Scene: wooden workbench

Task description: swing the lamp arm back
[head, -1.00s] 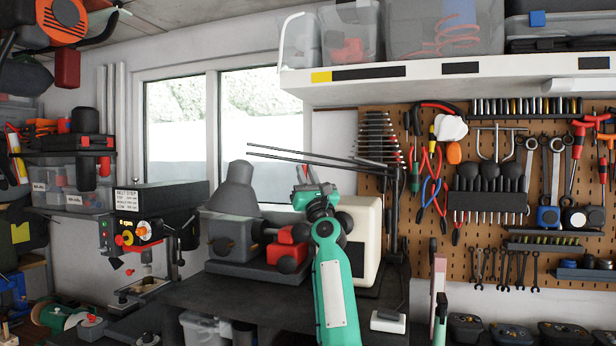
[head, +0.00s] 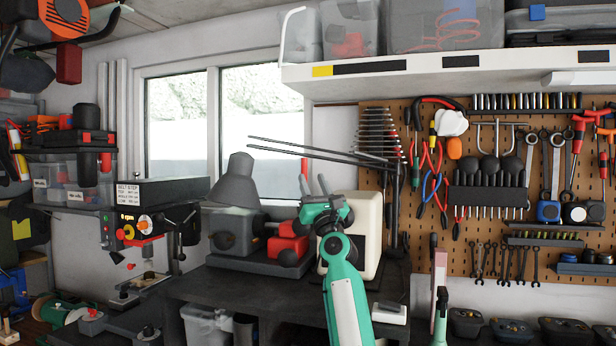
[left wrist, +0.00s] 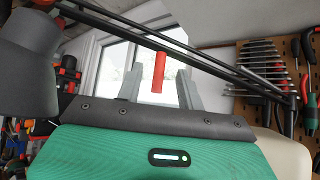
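The lamp's grey cone shade (head: 238,184) hangs left of centre in front of the window. Two thin dark rods, the lamp arm (head: 325,154), run from above the shade right to the pegboard. In the left wrist view the shade (left wrist: 32,62) is at left and the rods (left wrist: 205,62) cross the top. A red grip (left wrist: 159,72) hangs below the lower rod; it also shows in the head view (head: 304,168). My left gripper (head: 314,184) is open, below the rods. In its wrist view the grip appears between the fingers, with gaps on both sides.
A grey and red bench machine (head: 237,233) stands below the shade. A cream box (head: 367,228) stands behind my left gripper. A drill press (head: 152,215) is at left. A shelf (head: 440,75) and a pegboard of tools (head: 480,262) are at right.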

